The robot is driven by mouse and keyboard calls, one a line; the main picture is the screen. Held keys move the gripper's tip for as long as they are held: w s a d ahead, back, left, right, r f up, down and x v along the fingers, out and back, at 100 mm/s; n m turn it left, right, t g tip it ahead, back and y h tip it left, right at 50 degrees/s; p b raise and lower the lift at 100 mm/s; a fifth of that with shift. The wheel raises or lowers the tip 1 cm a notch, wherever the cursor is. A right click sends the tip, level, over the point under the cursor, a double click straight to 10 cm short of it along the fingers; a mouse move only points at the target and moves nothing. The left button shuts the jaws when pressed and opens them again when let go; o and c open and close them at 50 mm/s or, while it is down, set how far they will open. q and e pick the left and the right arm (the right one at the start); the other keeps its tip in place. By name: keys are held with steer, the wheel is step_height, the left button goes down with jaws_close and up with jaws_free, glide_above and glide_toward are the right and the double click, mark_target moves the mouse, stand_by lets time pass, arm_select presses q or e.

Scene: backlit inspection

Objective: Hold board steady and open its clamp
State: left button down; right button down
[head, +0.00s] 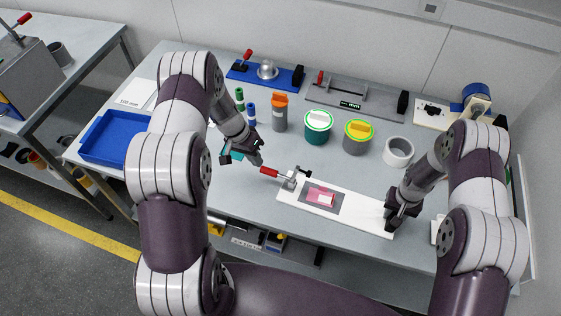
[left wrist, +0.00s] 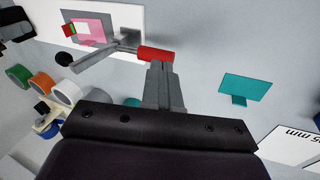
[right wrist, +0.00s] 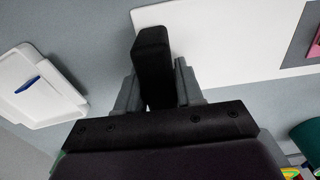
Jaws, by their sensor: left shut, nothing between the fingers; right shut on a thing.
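The white board (head: 363,217) lies on the bench with a grey and pink piece (head: 322,198) on it. Its metal toggle clamp (head: 291,181) sits at the left end, with a red handle (head: 269,172) pointing left, low over the bench. My left gripper (head: 259,161) is shut and empty, its tips right beside the red handle; the left wrist view shows the fingers together by the red handle (left wrist: 155,54). I cannot tell if they touch it. My right gripper (head: 389,214) is shut on the black block (right wrist: 152,55) at the board's right end.
A teal piece (left wrist: 245,88) lies near my left gripper. A blue tray (head: 112,138) is at the left. Canisters (head: 318,126) and a white ring (head: 398,151) stand behind the board. Other clamp fixtures (head: 350,97) line the back. The bench's front edge is close to the board.

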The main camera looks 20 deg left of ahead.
steer(key=c, duration=0.6)
jaws_free()
steer(key=shift+c, duration=0.2)
arm_select(q)
steer(key=a+r, duration=0.4)
steer(key=a, duration=0.4)
steer(key=shift+a+r, duration=0.15)
steer(key=shift+a, duration=0.25)
steer(key=shift+w, duration=0.1)
